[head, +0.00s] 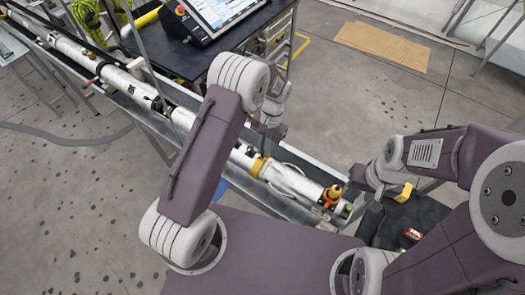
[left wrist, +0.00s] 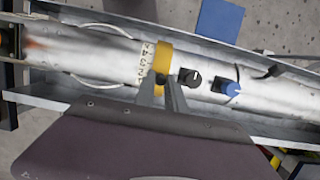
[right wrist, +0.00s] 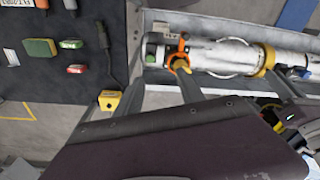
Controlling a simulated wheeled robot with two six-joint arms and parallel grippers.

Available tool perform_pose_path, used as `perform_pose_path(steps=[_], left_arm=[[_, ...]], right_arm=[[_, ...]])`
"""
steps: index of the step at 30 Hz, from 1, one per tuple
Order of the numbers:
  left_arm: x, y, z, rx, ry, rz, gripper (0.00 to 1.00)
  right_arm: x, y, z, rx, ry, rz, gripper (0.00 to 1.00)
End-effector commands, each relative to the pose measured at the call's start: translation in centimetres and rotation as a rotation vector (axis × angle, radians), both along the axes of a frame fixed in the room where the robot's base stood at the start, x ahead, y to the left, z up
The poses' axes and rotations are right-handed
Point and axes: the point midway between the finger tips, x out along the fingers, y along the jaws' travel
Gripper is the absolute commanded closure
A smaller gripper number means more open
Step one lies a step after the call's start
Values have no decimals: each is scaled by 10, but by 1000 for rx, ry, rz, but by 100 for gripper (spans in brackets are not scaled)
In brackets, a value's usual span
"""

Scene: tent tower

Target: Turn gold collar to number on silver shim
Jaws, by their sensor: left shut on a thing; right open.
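The gold collar (left wrist: 163,68) is a yellow band around the silver tube (left wrist: 105,55) in the left wrist view. A white strip with black digits (left wrist: 147,62) circles the tube right beside it. My left gripper (left wrist: 162,84) is shut on the collar's near side, its fingertips covering part of it. The collar also shows in the head view (head: 258,166), below my left gripper (head: 268,137). My right gripper (right wrist: 160,80) is open and empty, near the tube's end with the orange clamp (right wrist: 178,52). I cannot pick out a separate silver shim.
A black knob (left wrist: 189,77) and a blue knob (left wrist: 231,88) sit on the tube beside the collar. The tube lies in a metal trough (head: 310,215).

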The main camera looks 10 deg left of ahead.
Motion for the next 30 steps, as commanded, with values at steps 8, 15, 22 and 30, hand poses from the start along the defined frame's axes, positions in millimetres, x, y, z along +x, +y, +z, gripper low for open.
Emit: perform_pose_path(steps=[8,15,22,30], left_arm=[[10,-4,-4,-3,-8,0,100],[13,-5,-5,-3,-8,0,100],[13,-5,-5,-3,-8,0,100],[12,-5,-5,-2,-6,0,63]], right_arm=[[0,0,-4,0,0,0,54],[0,0,-5,0,0,0,54],[0,0,-5,0,0,0,54],[0,0,-5,0,0,0,54]])
